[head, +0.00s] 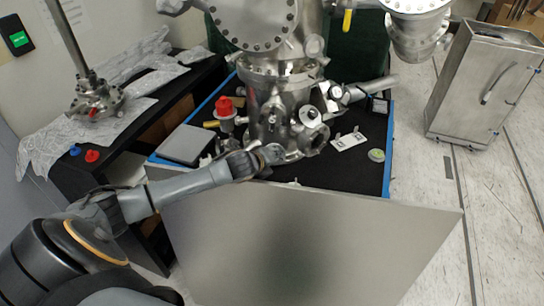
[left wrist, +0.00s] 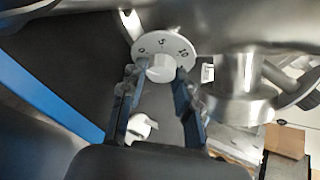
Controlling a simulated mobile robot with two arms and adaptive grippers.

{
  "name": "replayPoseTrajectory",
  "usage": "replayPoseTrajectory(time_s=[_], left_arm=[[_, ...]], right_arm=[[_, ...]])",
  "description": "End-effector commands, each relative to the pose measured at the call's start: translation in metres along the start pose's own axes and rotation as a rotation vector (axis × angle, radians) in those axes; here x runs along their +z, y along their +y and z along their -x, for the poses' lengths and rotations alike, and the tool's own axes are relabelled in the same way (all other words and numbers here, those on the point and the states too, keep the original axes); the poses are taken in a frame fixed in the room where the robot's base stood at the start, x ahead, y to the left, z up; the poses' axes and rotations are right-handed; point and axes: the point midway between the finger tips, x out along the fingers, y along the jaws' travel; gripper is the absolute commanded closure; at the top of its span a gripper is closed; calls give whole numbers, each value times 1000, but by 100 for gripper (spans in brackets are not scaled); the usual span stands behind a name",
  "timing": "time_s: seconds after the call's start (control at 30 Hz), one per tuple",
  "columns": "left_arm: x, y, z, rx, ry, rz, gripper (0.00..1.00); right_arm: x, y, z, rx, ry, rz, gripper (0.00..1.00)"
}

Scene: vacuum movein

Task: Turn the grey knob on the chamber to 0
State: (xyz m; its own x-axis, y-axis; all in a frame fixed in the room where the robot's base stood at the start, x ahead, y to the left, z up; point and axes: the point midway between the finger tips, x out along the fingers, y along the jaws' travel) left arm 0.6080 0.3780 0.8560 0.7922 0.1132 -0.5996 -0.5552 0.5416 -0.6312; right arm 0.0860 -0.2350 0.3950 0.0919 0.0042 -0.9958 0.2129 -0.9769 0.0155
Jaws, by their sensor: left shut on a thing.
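The metal chamber (head: 275,110) stands upright in the middle of the head view, on a black bench top. In the left wrist view a round white dial (left wrist: 164,40) is marked 0 at left, 5 at the top and 10 at right. The light grey knob (left wrist: 161,67) sits at its centre; I cannot make out a pointer on it. My left gripper (left wrist: 160,78) has one finger on each side of the knob and is shut on it. In the head view my left gripper (head: 268,156) is at the chamber's lower front, and the knob cannot be made out there. My right gripper does not show.
A large grey panel (head: 310,240) fills the front, below my left gripper. A red-topped valve (head: 224,106) stands just left of the chamber. A white plate (head: 348,141) and small round disc (head: 376,155) lie to its right. A metal cabinet (head: 485,85) stands at far right.

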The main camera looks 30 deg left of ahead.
Motion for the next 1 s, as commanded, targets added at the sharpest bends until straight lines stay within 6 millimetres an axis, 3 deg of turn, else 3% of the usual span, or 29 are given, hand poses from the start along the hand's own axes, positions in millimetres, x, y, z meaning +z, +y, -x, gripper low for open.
replayPoseTrajectory(time_s=[0.2, 0.23, 0.3, 0.33, 0.73, 1.0], left_arm=[[0, 0, 0, 0, -1, 1, 100], [0, 0, 0, 0, -1, 1, 63], [0, 0, 0, 1, -1, 0, 48], [0, 0, 0, 1, -1, 0, 46], [0, -1, -1, 15, -2, -34, 46], [-3, -1, -5, 132, -4, -301, 46]], right_arm=[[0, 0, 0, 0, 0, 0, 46], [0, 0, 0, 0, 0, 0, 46], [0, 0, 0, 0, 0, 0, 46], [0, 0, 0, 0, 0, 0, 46], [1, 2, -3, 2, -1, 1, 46], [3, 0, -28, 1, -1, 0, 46]])
